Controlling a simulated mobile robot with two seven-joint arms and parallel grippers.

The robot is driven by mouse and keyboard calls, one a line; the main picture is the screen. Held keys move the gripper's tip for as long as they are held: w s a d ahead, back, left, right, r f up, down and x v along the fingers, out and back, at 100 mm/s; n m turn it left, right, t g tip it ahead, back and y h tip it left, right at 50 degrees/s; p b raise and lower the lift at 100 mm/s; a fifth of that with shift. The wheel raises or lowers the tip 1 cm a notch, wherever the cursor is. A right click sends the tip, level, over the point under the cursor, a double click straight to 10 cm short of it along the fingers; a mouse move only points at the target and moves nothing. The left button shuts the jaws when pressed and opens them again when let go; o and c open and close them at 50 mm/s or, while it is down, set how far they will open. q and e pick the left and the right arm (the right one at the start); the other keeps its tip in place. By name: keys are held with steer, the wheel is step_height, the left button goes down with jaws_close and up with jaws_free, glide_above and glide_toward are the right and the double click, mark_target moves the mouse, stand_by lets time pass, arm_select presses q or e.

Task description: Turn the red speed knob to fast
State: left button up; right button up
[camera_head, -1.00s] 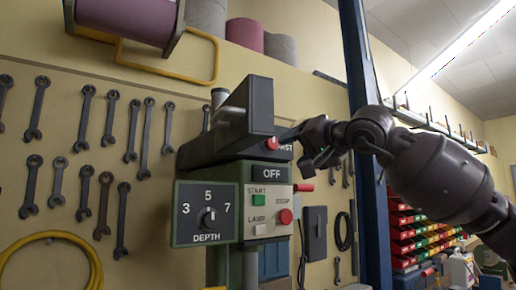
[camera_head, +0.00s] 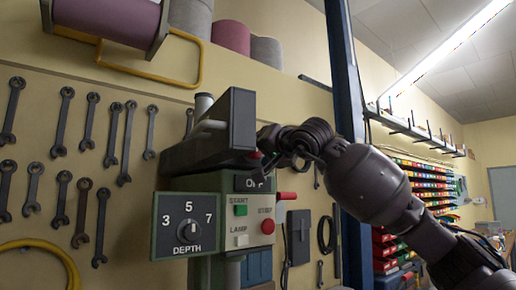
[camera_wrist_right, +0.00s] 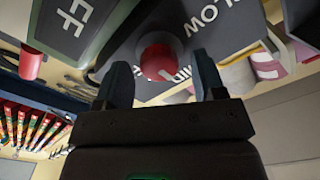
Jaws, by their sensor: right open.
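The red speed knob (camera_head: 256,155) is on the dark upper head of the green machine, and my right gripper (camera_head: 272,152) partly hides it in the head view. In the right wrist view the round red knob (camera_wrist_right: 158,62) sits on a dark panel marked "LOW", with other lettering partly covered. My right gripper (camera_wrist_right: 161,82) is open, with one finger to each side of the knob in that picture. Whether the fingers touch it I cannot tell. My left gripper is not in view.
Below the knob are an OFF plate (camera_head: 254,184), a green START button (camera_head: 240,210), a red stop button (camera_head: 267,226) and a DEPTH dial (camera_head: 188,230). A red lever (camera_head: 287,196) sticks out to the right. Wrenches hang on the wall at left.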

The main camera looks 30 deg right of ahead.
steer(key=shift+w, duration=0.45)
steer(key=c, duration=0.9)
